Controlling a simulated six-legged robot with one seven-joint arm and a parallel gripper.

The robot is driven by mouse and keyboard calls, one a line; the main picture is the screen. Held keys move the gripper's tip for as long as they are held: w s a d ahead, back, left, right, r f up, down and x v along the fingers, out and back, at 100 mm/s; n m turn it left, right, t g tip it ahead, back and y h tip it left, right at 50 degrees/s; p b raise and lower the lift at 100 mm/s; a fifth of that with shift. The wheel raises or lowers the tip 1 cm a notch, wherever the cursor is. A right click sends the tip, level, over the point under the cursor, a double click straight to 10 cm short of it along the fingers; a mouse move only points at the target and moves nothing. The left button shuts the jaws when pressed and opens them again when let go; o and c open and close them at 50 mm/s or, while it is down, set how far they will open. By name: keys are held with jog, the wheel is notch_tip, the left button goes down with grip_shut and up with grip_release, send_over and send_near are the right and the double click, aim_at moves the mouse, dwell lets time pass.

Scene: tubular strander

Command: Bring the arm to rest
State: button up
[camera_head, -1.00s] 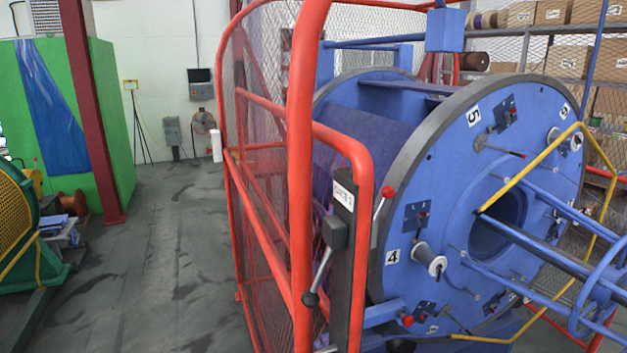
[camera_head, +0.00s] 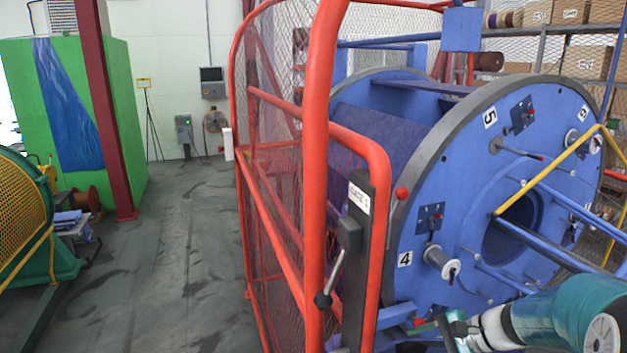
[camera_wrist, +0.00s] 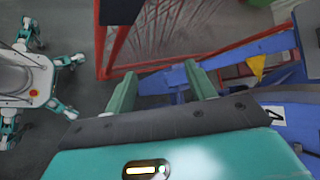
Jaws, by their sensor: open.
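My arm (camera_head: 560,318) shows at the lower right of the head view, teal and white, in front of the blue strander drum (camera_head: 465,205). My gripper (camera_wrist: 160,82) is open in the wrist view. Its two teal fingers stand apart, with nothing seen between them. Beyond them lie a blue beam and the red cage frame, seen from above. In the head view the gripper end is small and dark, low beside the drum's lower edge, and its fingers are hard to make out.
A red mesh cage (camera_head: 319,150) with a black-handled latch stands close to the drum. A yellow bar (camera_head: 552,168) and blue tubes cross the drum's face. Clear grey floor (camera_head: 185,270) lies to the left, before a green cabinet (camera_head: 120,120).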

jog(key=s+a+r+n+h, duration=0.2)
jog(key=s+r+n+h, duration=0.1)
jog(key=s, duration=0.3)
jog(key=s+a+r+n+h, duration=0.3)
jog(key=s+r+n, duration=0.1)
jog(key=s+n, duration=0.1)
jog(key=s+a+r+n+t+h, duration=0.1)
jog(key=s+a+r+n+h, duration=0.1)
jog(key=s, duration=0.6)
notch_tip(320, 180, up, 2)
jog(key=shift+a+r+n+h, duration=0.25)
jog(key=shift+n+h, duration=0.35)
jog(key=shift+n, duration=0.6)
jog(key=shift+s, duration=0.1)
jog(key=c, duration=0.4)
jog(key=shift+a, duration=0.15)
